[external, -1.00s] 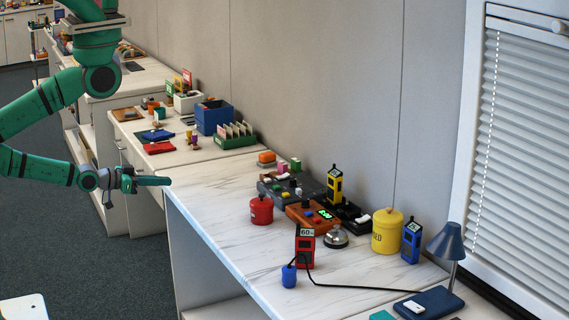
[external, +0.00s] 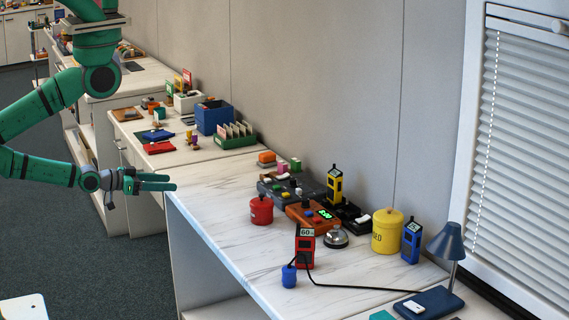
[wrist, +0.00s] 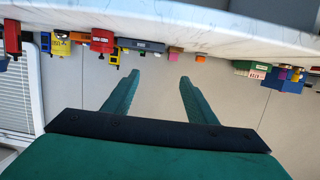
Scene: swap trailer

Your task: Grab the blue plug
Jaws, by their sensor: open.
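The blue plug (external: 289,276) stands near the front edge of the white marbled counter (external: 230,226) in the external view. A black cord joins its top, passes the red meter (external: 305,250) and runs right toward the lamp. My gripper (external: 174,182) is at the counter's left front corner, well left of the plug. Its two green fingers are apart with nothing between them; they also show in the wrist view (wrist: 158,84). The wrist view appears upside down, and I cannot make out the plug there.
A red canister (external: 261,210), an orange control box (external: 311,217), a silver bell (external: 336,239), a yellow canister (external: 387,233) and a blue lamp (external: 446,243) crowd the counter's back and right. The left front of the counter is clear.

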